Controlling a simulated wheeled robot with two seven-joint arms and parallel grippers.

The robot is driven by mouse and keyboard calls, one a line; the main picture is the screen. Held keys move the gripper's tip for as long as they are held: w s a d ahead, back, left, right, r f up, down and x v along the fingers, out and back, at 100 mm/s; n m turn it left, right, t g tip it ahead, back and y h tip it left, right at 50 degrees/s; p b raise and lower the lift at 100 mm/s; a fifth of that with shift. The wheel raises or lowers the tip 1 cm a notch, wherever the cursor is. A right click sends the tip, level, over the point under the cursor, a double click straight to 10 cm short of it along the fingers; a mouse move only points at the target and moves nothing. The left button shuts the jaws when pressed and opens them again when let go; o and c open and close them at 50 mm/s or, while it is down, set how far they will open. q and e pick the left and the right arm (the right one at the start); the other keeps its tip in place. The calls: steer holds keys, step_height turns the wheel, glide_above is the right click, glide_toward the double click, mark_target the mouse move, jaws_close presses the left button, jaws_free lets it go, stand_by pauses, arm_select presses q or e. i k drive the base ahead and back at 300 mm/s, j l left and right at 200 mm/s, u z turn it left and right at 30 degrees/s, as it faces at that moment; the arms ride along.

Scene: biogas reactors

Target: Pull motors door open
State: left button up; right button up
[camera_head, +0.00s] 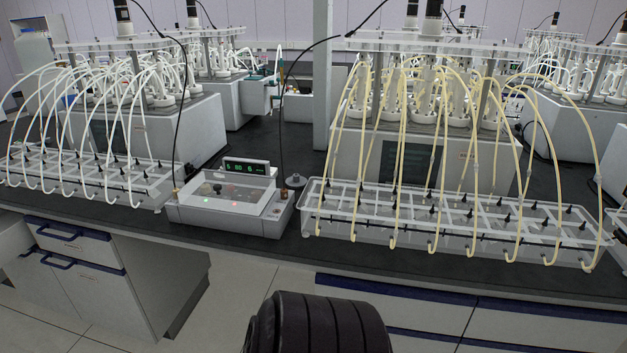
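Neither of my grippers is in view. I cannot tell for certain which part is the motors door. Cabinet fronts with blue edges (395,312) lie under the bench at the lower right, and they look shut. A cabinet with blue-handled drawers (75,243) stands under the bench at the lower left, also shut. Black motors (433,9) sit on top of the reactor units, partly cut off by the upper edge. A dark panel (410,164) is on the front of the right reactor box, partly behind tubes.
A dark benchtop (250,240) runs across the view. It bears a left tray (150,197) and a right tray (400,243) with many tubes, and a clear-lidded device (228,200) between them. Open floor (235,285) shows between the cabinets.

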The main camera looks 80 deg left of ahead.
mark_target(104, 297)
steer(key=u, duration=4.3)
steer(key=i+j, duration=0.25)
steer(key=i, duration=0.2)
